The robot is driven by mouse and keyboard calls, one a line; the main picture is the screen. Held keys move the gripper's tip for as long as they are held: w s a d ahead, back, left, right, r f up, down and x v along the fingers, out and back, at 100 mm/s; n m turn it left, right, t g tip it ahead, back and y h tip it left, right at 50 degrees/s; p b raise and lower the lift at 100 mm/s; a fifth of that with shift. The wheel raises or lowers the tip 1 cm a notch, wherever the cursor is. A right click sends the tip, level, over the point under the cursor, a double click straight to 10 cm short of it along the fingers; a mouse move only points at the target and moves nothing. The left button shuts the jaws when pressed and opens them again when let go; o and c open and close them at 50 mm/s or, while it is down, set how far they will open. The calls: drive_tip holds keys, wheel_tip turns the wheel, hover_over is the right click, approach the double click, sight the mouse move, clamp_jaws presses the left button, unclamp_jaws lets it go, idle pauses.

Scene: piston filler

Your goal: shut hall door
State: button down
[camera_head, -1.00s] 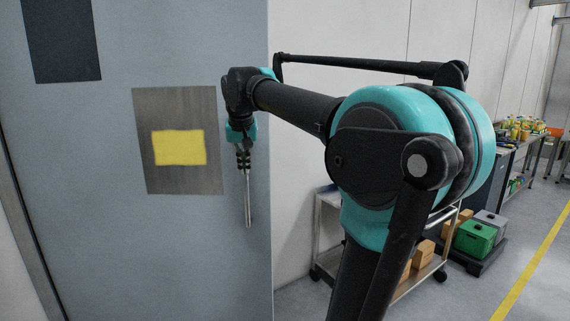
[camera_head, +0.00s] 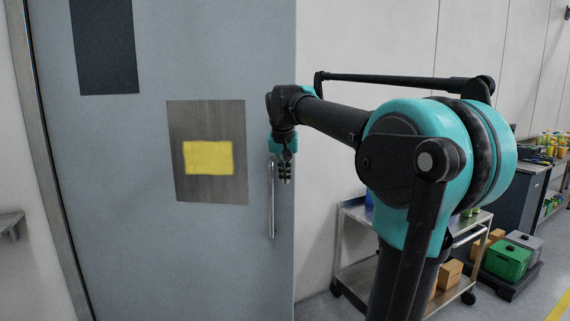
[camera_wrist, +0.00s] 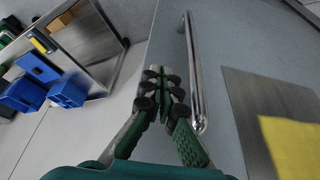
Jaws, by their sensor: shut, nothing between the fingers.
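The hall door (camera_head: 110,200) is a large grey-blue panel with a dark window, a metal plate and a yellow patch (camera_head: 208,157). Its free edge is on the right, and it stands in front of the pale wall there. A vertical metal pull handle (camera_head: 271,205) sits near that edge. My gripper (camera_head: 286,181) is by the upper end of the handle, close to the door edge. In the wrist view my gripper (camera_wrist: 163,88) is shut and empty, pointing along the door face, with the handle (camera_wrist: 193,75) just right of the fingers. I cannot tell whether they touch.
A metal trolley (camera_head: 352,268) with boxes stands at right by the wall. Green and grey crates (camera_head: 507,262) sit on a dark pallet beyond it. A workbench (camera_head: 527,190) is farther right. The door frame (camera_head: 45,170) runs down the left.

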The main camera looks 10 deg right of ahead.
sight(287, 185)
drive_tip(key=shift+w+d, duration=0.3)
drive_tip(key=shift+w, duration=0.7)
drive_tip(key=shift+w+d, duration=0.25)
drive_tip(key=shift+w, duration=0.75)
